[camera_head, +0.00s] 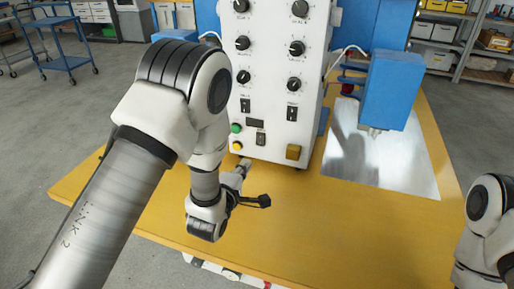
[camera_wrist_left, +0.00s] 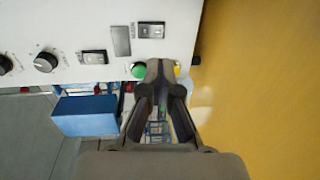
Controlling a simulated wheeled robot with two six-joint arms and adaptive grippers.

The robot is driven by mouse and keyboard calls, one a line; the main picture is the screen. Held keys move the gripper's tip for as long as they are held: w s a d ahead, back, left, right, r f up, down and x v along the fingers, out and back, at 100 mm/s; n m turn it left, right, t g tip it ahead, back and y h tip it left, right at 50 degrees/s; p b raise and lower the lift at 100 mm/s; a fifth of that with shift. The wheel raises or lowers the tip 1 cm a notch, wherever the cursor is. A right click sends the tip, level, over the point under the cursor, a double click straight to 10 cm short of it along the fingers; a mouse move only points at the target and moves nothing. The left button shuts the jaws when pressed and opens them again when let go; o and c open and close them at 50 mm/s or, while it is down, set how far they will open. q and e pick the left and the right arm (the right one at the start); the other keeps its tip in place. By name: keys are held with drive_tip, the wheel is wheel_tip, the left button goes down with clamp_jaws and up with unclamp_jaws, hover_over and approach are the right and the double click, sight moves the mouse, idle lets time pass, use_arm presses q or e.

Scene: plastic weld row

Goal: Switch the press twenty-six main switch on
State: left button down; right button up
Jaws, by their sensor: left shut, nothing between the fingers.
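The lower switch (camera_wrist_left: 151,31) and upper left switch (camera_wrist_left: 93,57) also show in the left wrist view. Labels are too small to read, so I cannot tell which is the main switch. My left gripper (camera_wrist_left: 158,66) is shut and empty, its tips close to the green button (camera_wrist_left: 139,70) and yellow button (camera_wrist_left: 177,70); contact is unclear. My right gripper is out of view.
Several black knobs (camera_head: 297,48) and a square amber button (camera_head: 293,152) are on the panel. A blue press head (camera_head: 392,90) hangs over a metal plate (camera_head: 380,155) at right. The yellow table (camera_head: 300,225) is clear in front.

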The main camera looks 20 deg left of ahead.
sight(260, 144)
use_arm(q)
drive_tip(key=w, duration=0.3)
drive_tip(key=w+f, duration=0.1)
drive_tip(key=w, duration=0.6)
drive_tip(key=shift+w+d+f+p, duration=0.15)
drive_tip(key=shift+w+p, duration=0.05)
drive_tip(key=shift+p, duration=0.1)
